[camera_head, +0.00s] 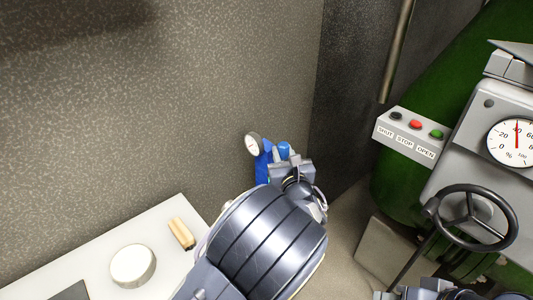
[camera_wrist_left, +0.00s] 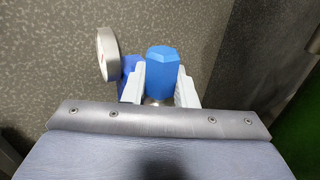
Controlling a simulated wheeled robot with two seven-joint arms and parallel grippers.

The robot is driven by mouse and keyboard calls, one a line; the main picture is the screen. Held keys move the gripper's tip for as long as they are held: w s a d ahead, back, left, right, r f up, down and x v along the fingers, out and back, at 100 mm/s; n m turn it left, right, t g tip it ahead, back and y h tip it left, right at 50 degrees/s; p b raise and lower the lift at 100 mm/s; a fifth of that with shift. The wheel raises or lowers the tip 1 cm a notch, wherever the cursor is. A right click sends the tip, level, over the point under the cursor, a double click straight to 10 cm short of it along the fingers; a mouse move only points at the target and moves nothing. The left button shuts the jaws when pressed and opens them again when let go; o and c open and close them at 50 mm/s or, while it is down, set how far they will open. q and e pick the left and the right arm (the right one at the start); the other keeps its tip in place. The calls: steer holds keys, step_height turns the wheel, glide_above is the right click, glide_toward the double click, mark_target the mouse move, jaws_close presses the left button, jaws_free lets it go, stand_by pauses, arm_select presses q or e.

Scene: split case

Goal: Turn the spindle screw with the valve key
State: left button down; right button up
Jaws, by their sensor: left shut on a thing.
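My left gripper (camera_head: 283,160) is at a blue fitting (camera_head: 263,165) near the speckled wall. In the left wrist view, its two pale fingers (camera_wrist_left: 160,85) are shut on a blue faceted piece (camera_wrist_left: 162,68). I cannot tell whether this piece is the valve key or a part of the fitting. A small round gauge (camera_head: 253,144) sits on the fitting, left of the fingers; it also shows in the left wrist view (camera_wrist_left: 107,54). I cannot make out the spindle screw. Only a grey part, likely of my right arm, shows at the bottom edge.
A pale table (camera_head: 95,248) at the lower left bears a round white object (camera_head: 133,265) and a tan block (camera_head: 181,234). At the right stand a green tank (camera_head: 425,105), a button box (camera_head: 410,137), a dial (camera_head: 516,142) and a black handwheel (camera_head: 472,217).

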arm_select(q)
steer(key=shift+a, duration=0.2)
stand_by(0.3)
steer(key=shift+f+b, duration=2.45)
steer(key=shift+f, duration=0.4)
steer(key=shift+f, duration=0.3)
steer(key=shift+f, duration=0.3)
steer(key=shift+f, duration=0.8)
stand_by(0.3)
stand_by(0.4)
